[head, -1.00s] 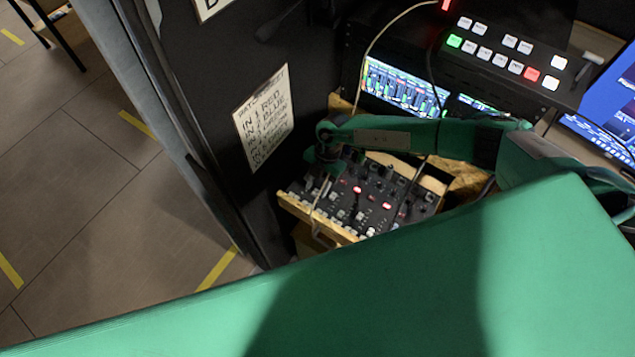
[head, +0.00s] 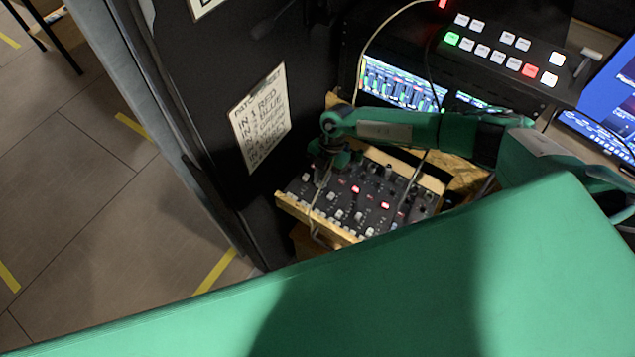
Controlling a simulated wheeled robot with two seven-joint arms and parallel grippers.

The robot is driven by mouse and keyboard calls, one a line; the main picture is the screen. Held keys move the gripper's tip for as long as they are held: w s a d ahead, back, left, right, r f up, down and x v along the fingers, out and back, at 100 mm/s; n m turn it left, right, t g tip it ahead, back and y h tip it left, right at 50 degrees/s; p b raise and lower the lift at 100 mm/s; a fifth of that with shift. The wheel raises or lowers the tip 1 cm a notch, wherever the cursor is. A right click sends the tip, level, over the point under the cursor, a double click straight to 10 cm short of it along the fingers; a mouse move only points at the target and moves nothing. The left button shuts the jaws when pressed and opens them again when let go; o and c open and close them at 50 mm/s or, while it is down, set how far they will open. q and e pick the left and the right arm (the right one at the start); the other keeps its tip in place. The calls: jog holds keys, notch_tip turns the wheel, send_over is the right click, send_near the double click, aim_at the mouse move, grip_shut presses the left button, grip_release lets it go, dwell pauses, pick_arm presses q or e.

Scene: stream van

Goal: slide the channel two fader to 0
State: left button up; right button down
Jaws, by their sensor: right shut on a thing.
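The mixer (head: 372,186) is a dark panel in a wooden frame, with rows of small knobs, pale caps and two lit red buttons. My right gripper (head: 321,178) points down at the mixer's left back part. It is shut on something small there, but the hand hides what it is. I cannot make out which control is the channel two fader or where its cap stands. My left gripper is not in view.
A patch sheet (head: 261,117) hangs on the dark panel to the left. A switcher with lit buttons (head: 500,55) and a screen (head: 400,83) stand behind. My own green body covers the lower right.

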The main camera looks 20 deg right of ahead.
jog(key=c, duration=1.4)
grip_release()
jog(key=shift+c, duration=0.2)
jog(key=shift+r, duration=0.1)
jog(key=b+v, duration=0.4)
jog(key=v, duration=0.9)
jog(key=shift+r, duration=0.3)
